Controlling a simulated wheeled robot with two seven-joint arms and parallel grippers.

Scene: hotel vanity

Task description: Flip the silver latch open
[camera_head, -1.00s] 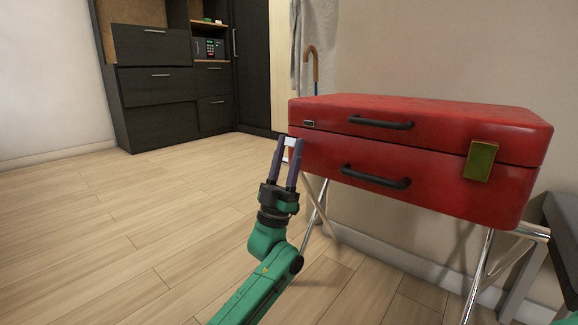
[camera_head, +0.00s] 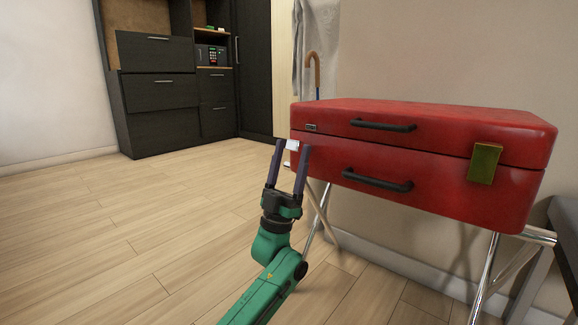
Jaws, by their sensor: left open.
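A red suitcase (camera_head: 420,150) rests closed on a folding metal stand. A small silver latch (camera_head: 292,145) shows at the suitcase's left front corner, near the lid seam. My left gripper (camera_head: 292,146) is open, its two fingertips on either side of the silver latch in the picture. I cannot tell whether a finger touches it. A small dark-framed plate (camera_head: 311,127) sits on the lid edge just above right. A gold latch (camera_head: 485,163) spans the seam at the right. My right gripper is out of view.
Two black handles, an upper one (camera_head: 384,125) and a lower one (camera_head: 377,180), stick out from the suitcase front. The stand's legs (camera_head: 484,275) are below. A grey bench (camera_head: 566,220) is at the right edge. The wooden floor (camera_head: 120,220) at left is clear.

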